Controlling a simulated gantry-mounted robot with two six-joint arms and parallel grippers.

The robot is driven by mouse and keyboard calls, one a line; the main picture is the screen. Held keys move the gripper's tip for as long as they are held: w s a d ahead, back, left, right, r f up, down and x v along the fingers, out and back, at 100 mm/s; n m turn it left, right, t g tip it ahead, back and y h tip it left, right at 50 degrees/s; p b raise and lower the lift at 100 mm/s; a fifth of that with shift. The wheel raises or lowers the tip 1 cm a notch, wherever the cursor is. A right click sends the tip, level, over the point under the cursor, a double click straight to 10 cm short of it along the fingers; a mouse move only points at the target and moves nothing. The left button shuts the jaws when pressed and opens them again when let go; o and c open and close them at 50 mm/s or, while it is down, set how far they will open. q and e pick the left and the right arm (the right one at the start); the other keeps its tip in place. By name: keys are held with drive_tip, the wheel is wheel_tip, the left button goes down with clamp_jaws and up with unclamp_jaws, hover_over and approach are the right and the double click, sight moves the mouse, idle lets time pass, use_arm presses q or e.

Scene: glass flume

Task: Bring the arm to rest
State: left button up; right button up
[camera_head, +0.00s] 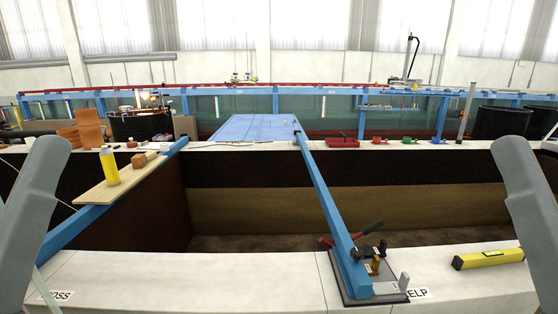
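Two grey arm links of mine rise at the picture's sides, the left arm at the left edge and the right arm at the right edge. Both are cut off by the frame. Neither gripper is in view, so I cannot see whether they hold anything. No task object shows in contact with either arm.
A blue beam (328,205) spans the pit to a base plate with clamps (372,262). A plank (122,180) carries a yellow bottle (109,166). A yellow level (488,259) lies on the front ledge at right. The front ledge (190,283) is mostly clear.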

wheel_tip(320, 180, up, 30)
drive_tip(key=p, duration=2.8)
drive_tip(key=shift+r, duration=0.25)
